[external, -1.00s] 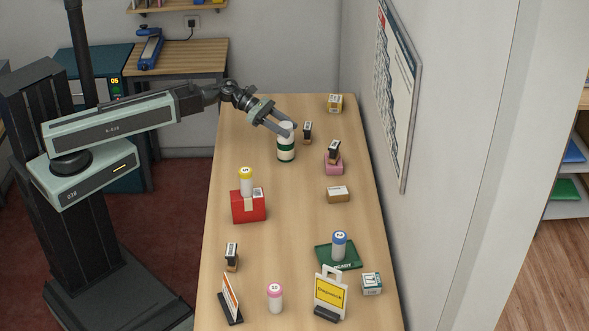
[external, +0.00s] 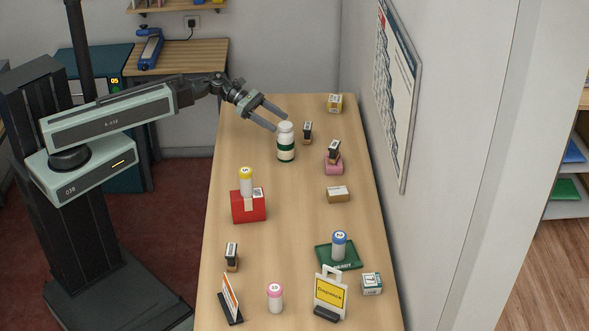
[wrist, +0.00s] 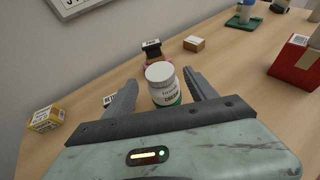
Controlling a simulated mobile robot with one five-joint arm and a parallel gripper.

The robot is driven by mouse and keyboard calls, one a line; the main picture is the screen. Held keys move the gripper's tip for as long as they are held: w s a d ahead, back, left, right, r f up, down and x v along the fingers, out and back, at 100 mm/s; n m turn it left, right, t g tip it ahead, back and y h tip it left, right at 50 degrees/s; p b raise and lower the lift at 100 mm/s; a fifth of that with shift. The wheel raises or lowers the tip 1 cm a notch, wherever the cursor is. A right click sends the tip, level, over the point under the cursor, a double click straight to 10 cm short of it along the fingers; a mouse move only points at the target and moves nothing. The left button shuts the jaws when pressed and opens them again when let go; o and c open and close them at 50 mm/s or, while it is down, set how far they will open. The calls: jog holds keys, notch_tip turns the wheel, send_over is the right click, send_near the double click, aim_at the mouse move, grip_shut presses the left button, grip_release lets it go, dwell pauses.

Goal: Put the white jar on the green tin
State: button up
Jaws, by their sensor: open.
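The white jar (external: 286,130) stands upright on top of the green tin (external: 286,157), which has a pale label band and stands on the far part of the counter. In the wrist view the jar (wrist: 160,74) is seen from above, and it partly hides the tin (wrist: 171,102) under it. My gripper (external: 280,123) is open and empty, just up and to the left of the jar in the external view. In the wrist view my gripper's fingers (wrist: 159,80) are spread to either side of the jar, with a visible gap on each side.
A dark-topped stamp (external: 307,132) stands close right of the tin. Another stamp sits on a pink block (external: 334,168). A yellow box (external: 335,103) is at the far end. Counter between red box and tin is clear.

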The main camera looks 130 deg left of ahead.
jog(key=p+v, duration=0.2)
jog(key=v, duration=0.5)
jog(key=shift+s+r, duration=0.15)
jog(key=shift+d, duration=0.1)
